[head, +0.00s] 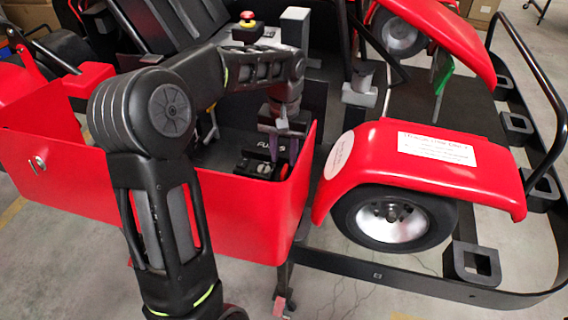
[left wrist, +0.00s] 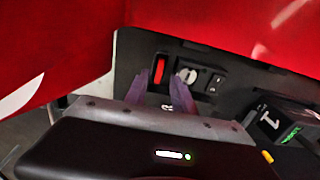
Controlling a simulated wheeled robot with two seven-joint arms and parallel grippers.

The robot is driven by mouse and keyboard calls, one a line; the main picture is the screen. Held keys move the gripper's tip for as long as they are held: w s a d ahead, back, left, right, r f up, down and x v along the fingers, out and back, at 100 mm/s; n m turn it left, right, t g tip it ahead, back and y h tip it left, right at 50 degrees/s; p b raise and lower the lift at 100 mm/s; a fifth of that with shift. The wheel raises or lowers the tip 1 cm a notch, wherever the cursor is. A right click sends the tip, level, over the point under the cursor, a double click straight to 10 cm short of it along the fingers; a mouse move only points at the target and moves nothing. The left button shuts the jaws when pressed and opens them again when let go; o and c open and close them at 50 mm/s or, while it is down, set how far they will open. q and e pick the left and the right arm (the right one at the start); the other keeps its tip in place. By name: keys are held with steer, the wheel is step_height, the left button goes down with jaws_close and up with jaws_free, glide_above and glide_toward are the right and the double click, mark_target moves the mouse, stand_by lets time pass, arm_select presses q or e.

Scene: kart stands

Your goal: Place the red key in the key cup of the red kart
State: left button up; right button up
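The red kart (head: 60,155) fills the left and middle of the head view. My left gripper (head: 281,146) reaches down inside its red side panel, over a black console. Its two purple fingers stand apart, with nothing clearly seen between them; they also show in the left wrist view (left wrist: 162,93). Just beyond the fingertips there, a small upright red piece (left wrist: 158,70) sits in a dark slot. I cannot tell whether it is the red key or a switch. Beside it is a round metallic fitting (left wrist: 187,75), possibly the key cup. My right gripper is out of view.
Red bodywork (left wrist: 240,25) stands close around the console. A black switch (left wrist: 214,83) and a dark box with green lettering (left wrist: 285,123) lie to the right. A red emergency button (head: 247,20) stands behind my arm. A red fender (head: 430,155) over a wheel is at the right.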

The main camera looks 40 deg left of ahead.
mark_target(284, 170)
arm_select(q)
step_height(284, 170, up, 8)
steer(key=shift+s+f, duration=0.1)
steer(key=shift+f, duration=0.05)
stand_by(0.7)
